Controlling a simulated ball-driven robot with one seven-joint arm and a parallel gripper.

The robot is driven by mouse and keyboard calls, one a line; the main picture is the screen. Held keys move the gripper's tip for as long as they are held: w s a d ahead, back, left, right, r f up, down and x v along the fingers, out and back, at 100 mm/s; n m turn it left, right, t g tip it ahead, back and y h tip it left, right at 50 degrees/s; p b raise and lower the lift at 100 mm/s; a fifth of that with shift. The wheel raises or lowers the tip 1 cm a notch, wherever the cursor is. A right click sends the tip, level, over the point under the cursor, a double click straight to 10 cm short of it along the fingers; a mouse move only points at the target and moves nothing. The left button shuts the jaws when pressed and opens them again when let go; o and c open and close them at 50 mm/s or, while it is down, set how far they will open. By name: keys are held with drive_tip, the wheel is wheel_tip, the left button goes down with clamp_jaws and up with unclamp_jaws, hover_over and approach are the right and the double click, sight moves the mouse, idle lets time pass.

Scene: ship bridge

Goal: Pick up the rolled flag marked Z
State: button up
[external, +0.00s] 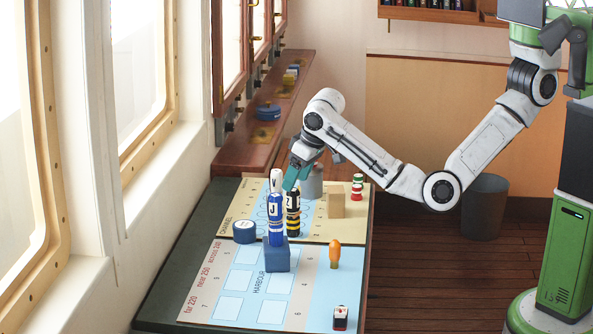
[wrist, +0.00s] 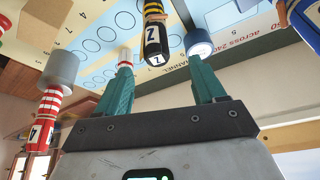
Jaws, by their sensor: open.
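The rolled flag marked Z (external: 293,214) stands upright on the chart, black with yellow bands and a white label. In the wrist view the same flag (wrist: 155,38) shows between the teal fingers, near the fingertips. My gripper (external: 291,180) is open, just above and behind the flag in the external view. Its fingers (wrist: 163,62) are spread in the wrist view and not visibly touching the flag. A blue and white flag marked J (external: 276,215) stands just left of Z, on a blue block (external: 277,256). A white flag marked V (external: 276,179) shows behind J.
A blue round tin (external: 244,231) stands at the chart's left. A grey cylinder (external: 312,184), wooden block (external: 336,205) and red, white and green roll (external: 357,188) stand at the back. An orange-topped piece (external: 335,253) stands right. The chart's front is mostly clear.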

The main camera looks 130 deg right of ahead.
sight(291, 195)
drive_tip(key=shift+s+p+x, duration=0.2)
drive_tip(key=shift+p+x, duration=0.6)
drive_tip(key=shift+x, duration=2.45)
drive_tip(key=shift+a+f, duration=0.1)
drive_tip(key=shift+c, duration=0.5)
drive_tip(key=c, duration=1)
